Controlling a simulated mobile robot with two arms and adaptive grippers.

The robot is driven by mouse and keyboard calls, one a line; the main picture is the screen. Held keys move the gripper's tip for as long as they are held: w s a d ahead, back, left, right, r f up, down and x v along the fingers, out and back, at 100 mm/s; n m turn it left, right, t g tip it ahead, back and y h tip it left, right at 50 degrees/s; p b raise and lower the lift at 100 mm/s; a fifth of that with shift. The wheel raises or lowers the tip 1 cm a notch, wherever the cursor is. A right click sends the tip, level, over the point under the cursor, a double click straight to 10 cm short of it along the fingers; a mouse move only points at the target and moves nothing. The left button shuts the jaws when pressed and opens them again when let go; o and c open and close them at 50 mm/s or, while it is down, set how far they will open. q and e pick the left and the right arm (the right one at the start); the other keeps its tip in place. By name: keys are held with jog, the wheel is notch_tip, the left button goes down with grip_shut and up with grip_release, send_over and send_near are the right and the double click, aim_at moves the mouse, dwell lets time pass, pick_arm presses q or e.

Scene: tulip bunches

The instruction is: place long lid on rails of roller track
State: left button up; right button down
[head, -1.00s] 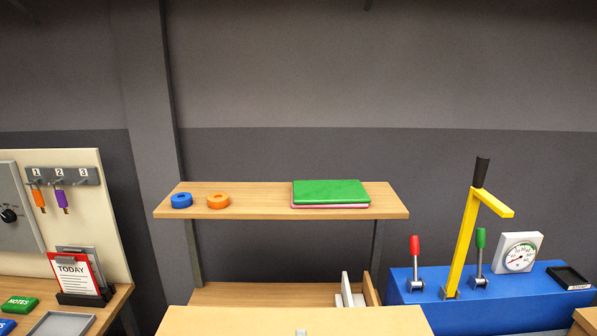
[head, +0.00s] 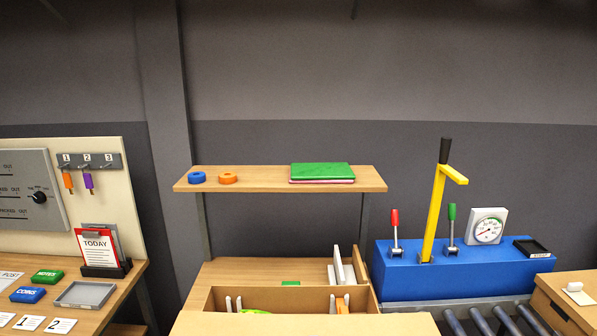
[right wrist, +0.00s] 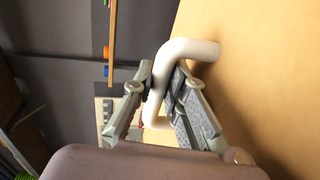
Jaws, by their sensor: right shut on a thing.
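The long lid (head: 300,325) is a tan wooden panel at the bottom edge of the head view, only partly in the picture. In the right wrist view, its tan face (right wrist: 262,75) fills the right side, with a white bent handle (right wrist: 185,52) on it. My right gripper (right wrist: 163,88) is shut on this handle. The roller track shows its grey rollers (head: 503,319) at the lower right of the head view, in front of the blue lever housing; most of it is cut off. The lid is left of the track, apart from it. My left gripper is not in view.
An open wooden box (head: 275,298) with several items stands behind the lid. The blue housing (head: 460,270) with levers and a gauge is behind the track. A wooden cabinet (head: 575,310) is at the far right. A shelf (head: 270,181) is above the box.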

jog(key=d+f, duration=0.1)
jog(key=f+b, duration=0.1)
jog(key=w+d+f, duration=0.1)
jog(key=shift+d+f+b, duration=0.3)
jog(key=shift+f+b, duration=0.05)
pick_arm(q)
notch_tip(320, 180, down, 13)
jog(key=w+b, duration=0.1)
jog(key=b, duration=0.9)
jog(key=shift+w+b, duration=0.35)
pick_arm(e)
jog(key=s+d+f, duration=0.3)
jog(key=d+f, duration=0.6)
jog(key=d, duration=0.4)
jog(key=shift+d+f+m+h, duration=0.3)
jog(key=shift+d+f+h, duration=0.05)
jog(key=shift+h, duration=0.05)
